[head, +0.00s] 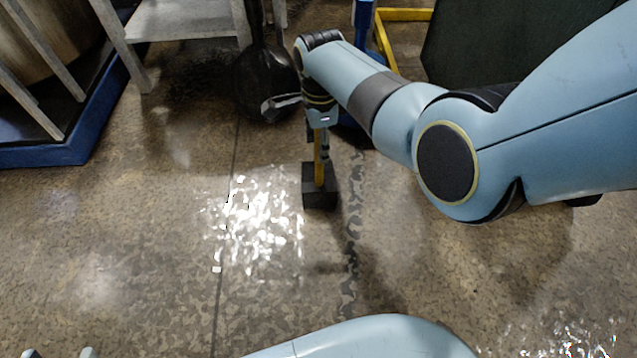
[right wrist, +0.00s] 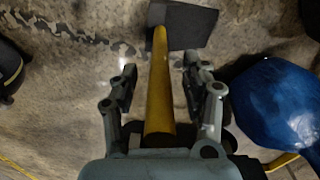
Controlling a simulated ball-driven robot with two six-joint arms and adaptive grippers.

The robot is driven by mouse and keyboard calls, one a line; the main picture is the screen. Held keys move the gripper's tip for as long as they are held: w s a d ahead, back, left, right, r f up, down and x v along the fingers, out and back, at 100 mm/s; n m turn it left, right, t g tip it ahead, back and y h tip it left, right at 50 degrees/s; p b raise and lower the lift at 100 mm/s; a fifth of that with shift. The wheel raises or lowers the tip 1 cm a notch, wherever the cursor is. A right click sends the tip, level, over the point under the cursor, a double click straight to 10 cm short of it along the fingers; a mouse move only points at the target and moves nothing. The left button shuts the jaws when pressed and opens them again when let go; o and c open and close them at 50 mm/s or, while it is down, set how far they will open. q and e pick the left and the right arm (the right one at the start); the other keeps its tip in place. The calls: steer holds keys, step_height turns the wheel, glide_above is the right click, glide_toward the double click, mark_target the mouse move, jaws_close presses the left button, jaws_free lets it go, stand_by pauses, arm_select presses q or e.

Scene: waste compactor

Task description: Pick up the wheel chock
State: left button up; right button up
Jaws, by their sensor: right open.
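The wheel chock is a dark grey block (head: 320,197) with a long yellow handle standing up from it. It rests on the floor in the middle of the head view. The right wrist view shows its block (right wrist: 186,24) at the top and the handle (right wrist: 160,95) running down toward the palm. My right gripper (head: 319,143) is above the block, pointing down. In the wrist view the right gripper (right wrist: 157,82) is open. Its fingers stand on either side of the handle with a gap at each side.
A dark rounded object (head: 262,85) stands just left of my right gripper. A blue rounded object (right wrist: 275,105) is right of the fingers in the wrist view. A grey metal table (head: 185,25) and a blue-edged platform (head: 50,155) are at the left. The front floor is clear.

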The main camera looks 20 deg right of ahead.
jaws_close()
steer(key=shift+w+r, duration=0.1)
steer(key=shift+r, duration=0.05)
stand_by(0.4)
